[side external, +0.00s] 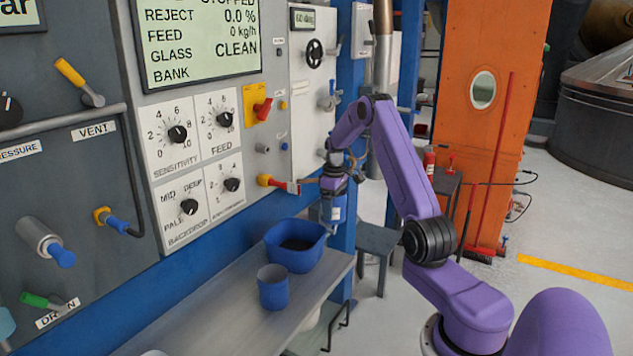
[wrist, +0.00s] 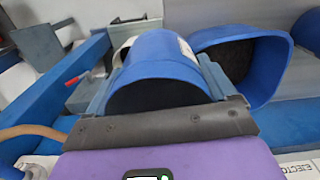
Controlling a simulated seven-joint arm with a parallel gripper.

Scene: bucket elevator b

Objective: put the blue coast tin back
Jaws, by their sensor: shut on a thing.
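My gripper (side external: 335,184) is shut on a blue tin (side external: 338,210) with a white label and holds it upright in the air, right of the shelf's end. In the wrist view, the blue tin (wrist: 158,62) sits between the two fingers of my gripper (wrist: 165,82), its dark round end towards the camera. The label's words cannot be read. A second blue tin (side external: 273,288), with no label visible, stands on the grey shelf (side external: 215,312), in front of a blue tub (side external: 290,258).
The blue tub holds dark material and also shows in the wrist view (wrist: 272,80), right of the held tin. The control panel (side external: 170,180) with knobs and a red-yellow handle (side external: 280,184) borders the shelf. A grey stool (side external: 375,241) stands behind the held tin. The shelf's left part looks mostly clear.

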